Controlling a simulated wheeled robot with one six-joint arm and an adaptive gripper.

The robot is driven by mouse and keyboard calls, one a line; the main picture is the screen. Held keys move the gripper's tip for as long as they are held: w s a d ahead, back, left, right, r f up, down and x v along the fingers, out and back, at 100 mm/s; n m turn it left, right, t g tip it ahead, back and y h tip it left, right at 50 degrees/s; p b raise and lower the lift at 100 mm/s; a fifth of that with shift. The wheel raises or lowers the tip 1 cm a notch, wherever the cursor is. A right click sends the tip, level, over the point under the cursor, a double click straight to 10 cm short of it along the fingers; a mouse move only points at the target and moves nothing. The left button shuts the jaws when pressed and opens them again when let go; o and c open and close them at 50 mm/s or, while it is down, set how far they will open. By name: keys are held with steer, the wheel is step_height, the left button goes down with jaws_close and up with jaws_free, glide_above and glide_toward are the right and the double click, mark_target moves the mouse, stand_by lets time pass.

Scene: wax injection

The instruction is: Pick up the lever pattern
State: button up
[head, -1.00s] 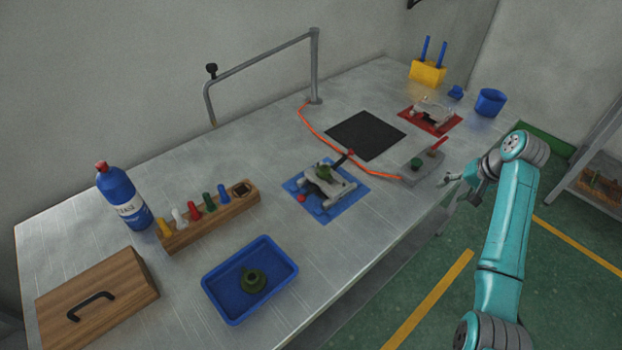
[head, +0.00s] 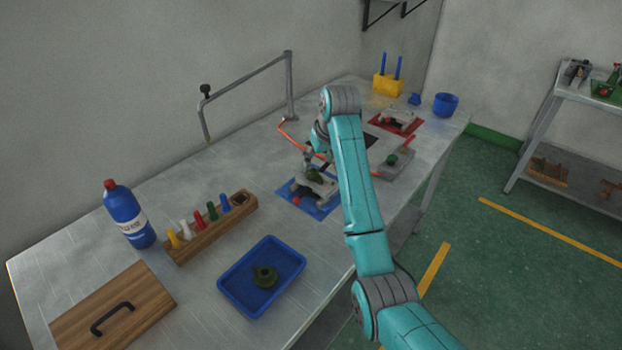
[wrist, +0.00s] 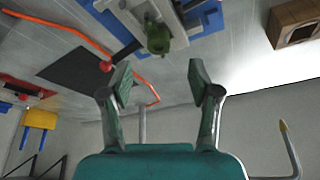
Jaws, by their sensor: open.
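A dark green pattern, likely the lever pattern (head: 315,173), sits in the grey metal die (head: 326,186) on the blue mat (head: 321,212). It also shows in the wrist view (wrist: 158,40), at the top, beyond my fingertips. My gripper (wrist: 160,84) is open and empty, its two fingers apart. In the head view it is near the die, partly hidden by my arm. Another green piece (head: 264,276), with a round hub, lies in the blue tray (head: 233,302).
A red-knobbed lever (wrist: 107,65) stands out beside the die. An orange hose (wrist: 70,31) runs near a black mat (wrist: 78,72). A bent metal stand (head: 289,85) rises behind. A wooden rack (head: 206,235) and blue bottle (head: 130,216) stand left.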

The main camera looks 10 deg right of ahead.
mark_target(314, 171)
steer(key=shift+x, duration=3.5)
steer(key=shift+d, duration=0.1)
